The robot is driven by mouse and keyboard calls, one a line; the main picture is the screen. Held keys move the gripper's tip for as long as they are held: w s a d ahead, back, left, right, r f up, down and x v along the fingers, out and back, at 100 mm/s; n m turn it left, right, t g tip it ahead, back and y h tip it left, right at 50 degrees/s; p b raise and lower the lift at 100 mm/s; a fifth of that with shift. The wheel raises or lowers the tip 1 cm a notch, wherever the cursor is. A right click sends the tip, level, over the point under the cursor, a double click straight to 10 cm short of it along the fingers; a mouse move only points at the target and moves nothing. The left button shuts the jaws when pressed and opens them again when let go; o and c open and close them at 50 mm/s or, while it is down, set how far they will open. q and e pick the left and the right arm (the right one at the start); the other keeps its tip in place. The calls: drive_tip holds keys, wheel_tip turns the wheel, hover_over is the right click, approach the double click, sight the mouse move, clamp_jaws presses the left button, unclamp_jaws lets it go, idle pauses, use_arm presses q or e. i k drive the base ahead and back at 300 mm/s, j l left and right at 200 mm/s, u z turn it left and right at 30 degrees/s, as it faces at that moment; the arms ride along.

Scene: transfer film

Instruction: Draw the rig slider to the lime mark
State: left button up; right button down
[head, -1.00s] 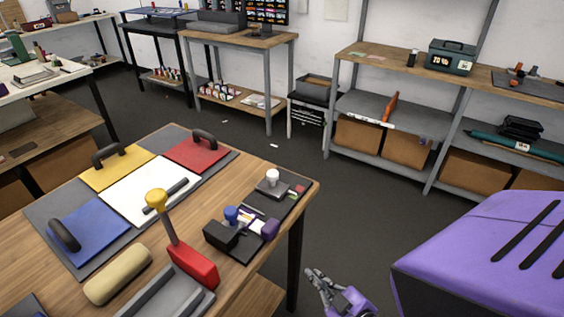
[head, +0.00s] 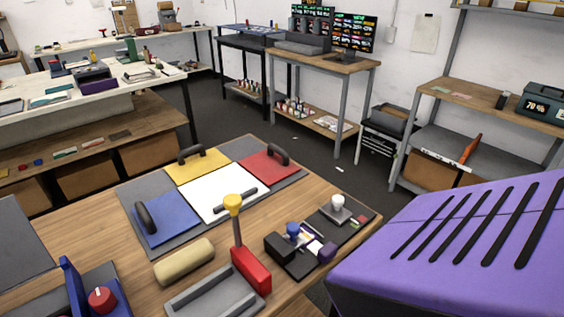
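A dark rig (head: 289,266) lies along the right edge of the wooden table. It carries a black block, a blue knob (head: 293,229), a purple part (head: 327,253) and a pale knob (head: 337,202) at its far end. Small coloured marks, green and red, show near that far end; the lime mark (head: 356,220) is tiny and hard to make out. I cannot tell for sure which part is the slider. Neither of my grippers is in the head view.
The wooden table (head: 330,190) also holds yellow, red, blue and white handled boards, a tan roll (head: 184,261), a red block with a yellow-knobbed lever (head: 251,270) and a grey tray. A red dial stands front left. My purple body part covers the lower right.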

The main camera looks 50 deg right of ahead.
sight(333, 210)
drive_tip(key=l+u, duration=0.4)
drive_tip(key=k+l+u, duration=0.1)
drive_tip(key=u, duration=0.3)
drive_tip(key=k+l+u, duration=0.1)
drive_tip(key=l+u, duration=0.2)
drive_tip(key=u, duration=0.15)
drive_tip(key=k+l+u, duration=0.75)
drive_tip(key=k+l, duration=0.3)
drive_tip(key=k+l+u, duration=0.1)
drive_tip(key=k+l, duration=0.3)
drive_tip(key=k, duration=0.15)
